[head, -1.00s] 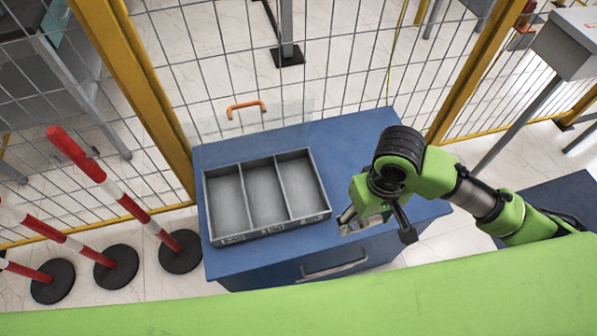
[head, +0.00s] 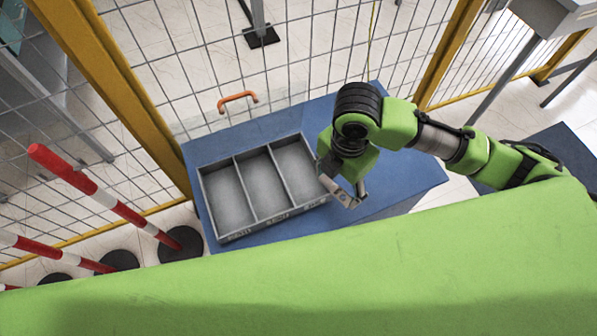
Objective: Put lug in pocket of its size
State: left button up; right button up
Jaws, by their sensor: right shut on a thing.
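A grey tray (head: 228,238) with three long pockets stands on the blue worktop, and all three pockets look empty. Small labels on its front wall are too small to read. My right gripper (head: 349,192) is just right of the tray's right wall, pointing down. It is shut on a small silvery metal piece, the lug (head: 343,196), which is partly hidden by the fingers. Its size cannot be read. My left gripper is not in view.
The blue worktop (head: 405,180) is clear to the right of the tray. An orange handle (head: 237,98) stands behind the tray, near the mesh fence. Red-and-white posts (head: 110,203) stand at left. My green body covers the front.

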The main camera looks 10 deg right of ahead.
jog(key=shift+w+n, duration=0.1)
jog(key=shift+n, duration=0.2)
jog(key=w+a+f, duration=0.4)
jog(key=w, duration=0.4)
send_over(299, 173)
jog(key=f, duration=0.3)
jog(key=s+f, duration=0.1)
jog(key=shift+d+f, duration=0.2)
jog(key=shift+f, duration=0.2)
jog(key=shift+w+a+f+b, duration=0.2)
jog(key=shift+w+f+b, duration=0.15)
jog(key=shift+w+f, duration=0.25)
jog(key=shift+s+f, duration=0.1)
jog(key=shift+f, duration=1.4)
jog(key=shift+f, duration=0.15)
jog(key=o, duration=1)
jog(key=shift+o, duration=0.2)
